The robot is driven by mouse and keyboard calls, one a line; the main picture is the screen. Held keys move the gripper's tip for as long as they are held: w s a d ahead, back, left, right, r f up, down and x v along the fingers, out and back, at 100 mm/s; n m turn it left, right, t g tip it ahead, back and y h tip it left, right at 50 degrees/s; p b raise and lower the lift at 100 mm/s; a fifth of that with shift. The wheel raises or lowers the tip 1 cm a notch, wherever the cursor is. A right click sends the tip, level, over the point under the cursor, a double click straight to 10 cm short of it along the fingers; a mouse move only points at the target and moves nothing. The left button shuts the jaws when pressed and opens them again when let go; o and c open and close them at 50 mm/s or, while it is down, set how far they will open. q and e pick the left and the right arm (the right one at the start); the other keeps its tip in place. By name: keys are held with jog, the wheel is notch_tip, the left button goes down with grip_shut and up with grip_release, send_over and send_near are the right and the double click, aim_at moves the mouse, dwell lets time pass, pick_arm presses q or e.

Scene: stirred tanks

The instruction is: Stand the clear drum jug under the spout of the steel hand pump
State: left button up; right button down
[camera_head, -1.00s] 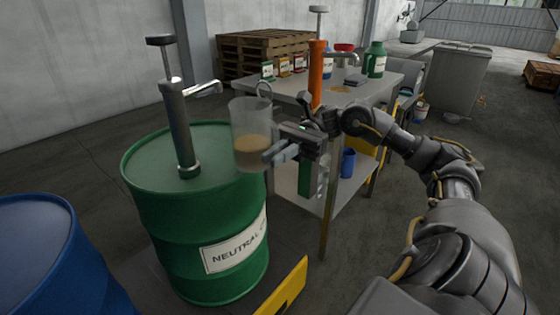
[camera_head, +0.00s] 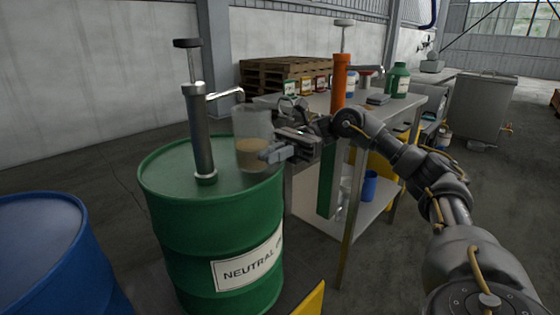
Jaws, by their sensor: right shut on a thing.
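The steel hand pump (camera_head: 199,130) stands upright on the green drum (camera_head: 215,230), with its spout (camera_head: 226,94) pointing right. The clear drum jug (camera_head: 253,132), with some tan liquid in its lower part, is upright at the drum top's right side. My right gripper (camera_head: 272,152) is shut on the jug from the right. The jug's mouth is just right of and slightly below the spout tip. I cannot tell whether the jug's base touches the drum top. My left gripper is not in view.
A blue drum (camera_head: 55,250) stands at the lower left. A steel table (camera_head: 310,101) behind my right gripper carries several small containers and a green bottle (camera_head: 398,80). An orange pump (camera_head: 341,85) stands near it. The left part of the green drum's top is clear.

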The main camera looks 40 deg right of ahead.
aim_at(255, 153)
jog(key=shift+w+d+f, duration=0.1)
jog(key=shift+w+f, duration=0.05)
jog(key=shift+w, duration=0.95)
jog(key=shift+w+d+f, duration=0.1)
jog(key=shift+w+f, duration=0.05)
jog(key=shift+w, duration=0.95)
jog(key=shift+f+b, duration=0.5)
jog(key=shift+f, duration=0.1)
jog(key=c, duration=1.4)
grip_release()
